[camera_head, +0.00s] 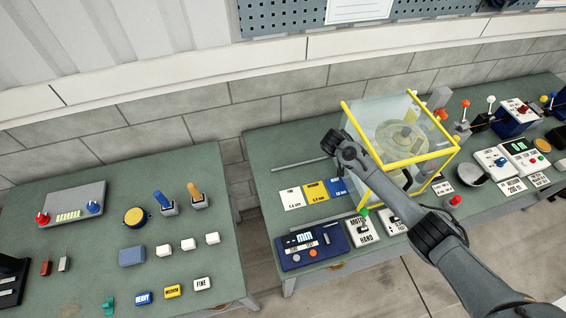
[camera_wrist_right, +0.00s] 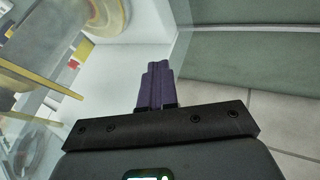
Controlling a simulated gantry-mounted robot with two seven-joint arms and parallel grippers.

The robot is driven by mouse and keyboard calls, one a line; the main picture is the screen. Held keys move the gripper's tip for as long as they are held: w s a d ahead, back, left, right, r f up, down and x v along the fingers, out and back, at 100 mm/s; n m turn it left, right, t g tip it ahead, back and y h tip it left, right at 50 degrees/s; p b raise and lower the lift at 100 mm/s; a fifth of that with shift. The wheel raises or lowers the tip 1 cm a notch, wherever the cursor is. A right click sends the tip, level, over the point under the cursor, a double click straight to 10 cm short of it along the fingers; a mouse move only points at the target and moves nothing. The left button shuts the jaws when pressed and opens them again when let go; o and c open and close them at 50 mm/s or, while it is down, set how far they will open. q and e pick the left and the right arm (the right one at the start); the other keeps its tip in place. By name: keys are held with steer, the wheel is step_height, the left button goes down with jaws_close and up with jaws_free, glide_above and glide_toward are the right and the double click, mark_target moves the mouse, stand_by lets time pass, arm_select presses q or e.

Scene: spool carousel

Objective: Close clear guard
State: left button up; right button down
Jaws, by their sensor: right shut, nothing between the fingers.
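The clear guard (camera_head: 446,134) is a see-through box with yellow edges on the right-hand bench. It surrounds a round spool carousel (camera_head: 402,134); I cannot tell whether a side of it stands ajar. My right arm crosses in front of the guard, and its gripper (camera_head: 331,141) is at the guard's left side, near its upper left edge. In the right wrist view its purple fingers (camera_wrist_right: 156,70) are shut and empty, with a clear panel and blurred spools to the left. Contact with the guard cannot be told. My left gripper is out of view.
A grey rod (camera_head: 285,163) lies on the bench left of the guard. Label cards (camera_head: 317,191) and a blue mm panel (camera_head: 311,246) are in front. Levers and boxes (camera_head: 514,117) stand to the right. A gap separates the left bench (camera_head: 75,215).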

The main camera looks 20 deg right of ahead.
steer(key=d, duration=0.4)
steer(key=shift+s+d, duration=0.1)
steer(key=shift+s, duration=0.2)
steer(key=shift+f, duration=0.1)
